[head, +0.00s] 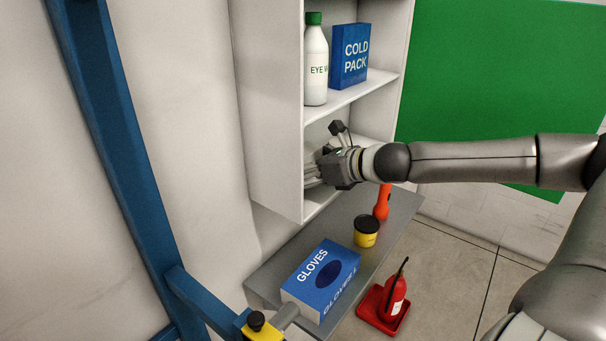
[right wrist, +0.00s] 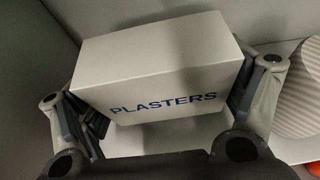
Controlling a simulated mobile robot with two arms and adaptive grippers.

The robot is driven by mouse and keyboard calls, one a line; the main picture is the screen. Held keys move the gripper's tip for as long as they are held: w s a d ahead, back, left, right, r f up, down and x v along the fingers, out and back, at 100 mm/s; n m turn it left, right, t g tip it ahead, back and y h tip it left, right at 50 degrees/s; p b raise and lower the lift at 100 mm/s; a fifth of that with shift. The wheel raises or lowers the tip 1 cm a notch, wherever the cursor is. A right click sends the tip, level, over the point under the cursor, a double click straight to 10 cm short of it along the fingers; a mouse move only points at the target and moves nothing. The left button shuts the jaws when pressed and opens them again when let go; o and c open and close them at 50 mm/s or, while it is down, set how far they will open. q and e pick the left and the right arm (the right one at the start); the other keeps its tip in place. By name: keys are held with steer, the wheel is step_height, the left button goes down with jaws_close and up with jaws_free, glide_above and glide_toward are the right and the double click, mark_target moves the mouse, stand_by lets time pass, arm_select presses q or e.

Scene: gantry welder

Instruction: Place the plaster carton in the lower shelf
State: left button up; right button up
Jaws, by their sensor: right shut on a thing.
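The plaster carton, a white box with blue PLASTERS lettering, shows in the right wrist view (right wrist: 160,70). My right gripper (right wrist: 165,95) is shut on it, one finger at each side. In the head view my right gripper (head: 318,172) reaches into the lower shelf (head: 320,203) of the white wall cabinet (head: 275,110); the carton is hidden there by the cabinet's side wall and the gripper. I cannot tell whether the carton touches the shelf floor. My left gripper is not in view.
The upper shelf (head: 345,95) holds a white bottle (head: 316,65) and a blue COLD PACK box (head: 349,55). On the grey bench (head: 265,283) below are a blue GLOVES box (head: 321,278), a yellow tub (head: 366,233) and an orange flashlight-like item (head: 382,203).

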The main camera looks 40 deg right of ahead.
steer(key=shift+d+f, duration=0.1)
steer(key=shift+f, duration=0.6)
steer(key=shift+f, duration=0.1)
steer(key=shift+f, duration=0.15)
steer(key=o, duration=0.9)
steer(key=shift+r, duration=0.2)
